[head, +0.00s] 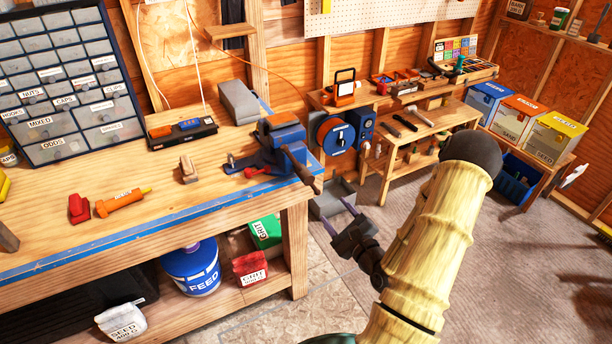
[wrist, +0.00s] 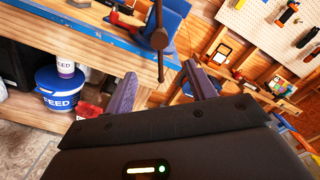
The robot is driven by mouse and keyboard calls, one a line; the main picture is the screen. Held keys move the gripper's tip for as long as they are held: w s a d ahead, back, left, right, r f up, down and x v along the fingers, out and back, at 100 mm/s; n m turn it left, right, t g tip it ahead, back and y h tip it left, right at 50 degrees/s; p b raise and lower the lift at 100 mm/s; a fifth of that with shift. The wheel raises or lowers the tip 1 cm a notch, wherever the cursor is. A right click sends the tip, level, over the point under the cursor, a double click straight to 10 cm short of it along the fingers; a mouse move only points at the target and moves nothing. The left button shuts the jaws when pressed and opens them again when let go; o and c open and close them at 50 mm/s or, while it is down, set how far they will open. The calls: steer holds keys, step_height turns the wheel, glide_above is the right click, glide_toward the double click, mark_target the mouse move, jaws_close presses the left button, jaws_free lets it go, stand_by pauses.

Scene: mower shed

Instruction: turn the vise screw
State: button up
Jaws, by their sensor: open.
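The blue vise (head: 285,135) with an orange top is mounted at the right front corner of the workbench. Its screw has a dark brown bar handle (head: 300,167) that sticks out past the bench edge and slants down to the right. In the wrist view the vise (wrist: 172,22) is at the top, and the bar handle (wrist: 160,42) hangs nearly upright between my fingers in the picture. My gripper (head: 338,216), also in the wrist view (wrist: 160,72), is open with purple fingers. In the head view it is below and right of the handle, apart from it, and empty.
The workbench (head: 130,222) has a blue front edge and carries a drawer cabinet (head: 70,80), a red-handled tool and small blocks. A feed bucket (head: 190,268) and grit boxes stand underneath. A second bench (head: 425,130) with tools stands behind. Open floor lies at right.

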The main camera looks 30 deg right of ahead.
mark_target(310, 181)
steer(key=shift+w+f, duration=0.1)
steer(key=shift+f, duration=0.05)
steer(key=w+b, duration=0.1)
steer(key=w, duration=0.4)
steer(key=w+b, duration=0.1)
steer(key=w, duration=0.5)
steer(key=w+b, duration=0.1)
steer(key=w, duration=0.5)
steer(key=shift+w+a, duration=0.1)
steer(key=shift+a, duration=0.25)
steer(key=c, duration=1)
